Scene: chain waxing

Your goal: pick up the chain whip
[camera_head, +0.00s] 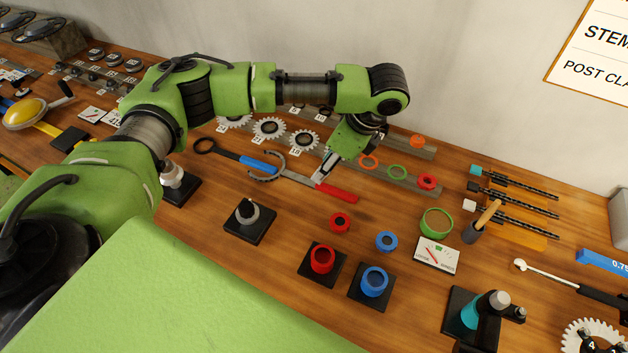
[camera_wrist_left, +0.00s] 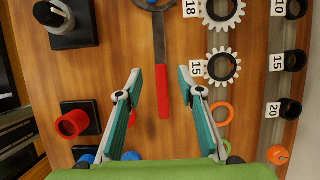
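I take the chain whip (camera_head: 336,191) to be the red-handled tool with a grey shaft and a curved dark head. It lies on the wooden bench, below and beside my left gripper (camera_head: 324,168). In the left wrist view its red handle (camera_wrist_left: 162,92) runs lengthwise between the two teal-padded fingers of my left gripper (camera_wrist_left: 160,86). Those fingers are open, with a gap on both sides of the handle. How far above the handle they are is hard to tell. My right gripper is not in view.
A blue-handled tool (camera_head: 258,165) lies close by on the left. Toothed cogs (camera_head: 268,128) and a rail with coloured rings (camera_head: 397,172) are behind. Red (camera_head: 321,260) and blue (camera_head: 374,282) cups stand on black bases in front. Bare bench lies around the handle's front side.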

